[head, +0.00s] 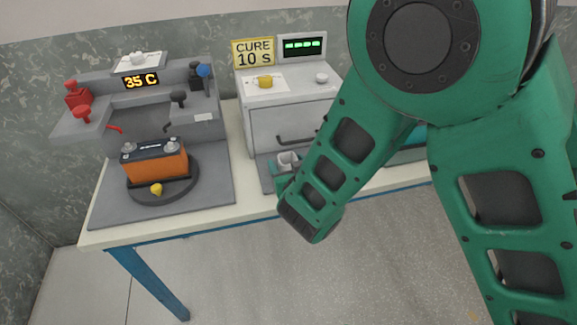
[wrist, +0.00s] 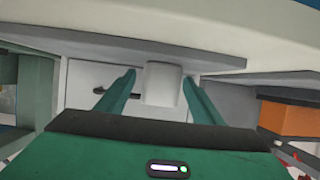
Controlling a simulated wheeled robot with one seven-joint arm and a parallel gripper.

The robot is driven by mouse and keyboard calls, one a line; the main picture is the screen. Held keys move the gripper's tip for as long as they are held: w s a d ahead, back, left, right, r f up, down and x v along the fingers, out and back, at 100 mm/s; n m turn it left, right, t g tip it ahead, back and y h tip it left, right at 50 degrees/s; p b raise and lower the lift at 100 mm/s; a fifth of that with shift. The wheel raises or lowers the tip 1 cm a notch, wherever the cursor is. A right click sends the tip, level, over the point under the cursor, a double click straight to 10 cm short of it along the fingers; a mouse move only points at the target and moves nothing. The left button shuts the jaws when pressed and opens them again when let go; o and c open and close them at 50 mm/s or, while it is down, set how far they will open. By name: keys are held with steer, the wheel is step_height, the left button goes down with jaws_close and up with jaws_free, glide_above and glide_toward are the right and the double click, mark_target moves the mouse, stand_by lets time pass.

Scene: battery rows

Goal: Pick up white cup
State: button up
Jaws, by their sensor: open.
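The white cup (head: 287,158) stands on the grey base in front of the grey oven-like box, partly hidden by my gripper and arm. In the wrist view the white cup (wrist: 162,85) lies between the two green fingers of my gripper (wrist: 159,76). The fingers are apart, with a gap showing on each side of the cup. The gap looks smaller on the right side. In the head view my gripper (head: 288,173) is at the cup, mostly hidden behind my arm. I cannot tell whether a finger touches the cup.
The grey box (head: 275,120) with a dark handle and a "CURE 10 S" sign (head: 253,53) stands behind the cup. To the left, an orange battery (head: 157,165) sits on a dark round turntable (head: 187,187) in a grey station. The table's front edge (head: 215,222) is close by.

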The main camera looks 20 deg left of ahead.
steer(key=c, duration=1.1)
steer(key=shift+r, duration=0.1)
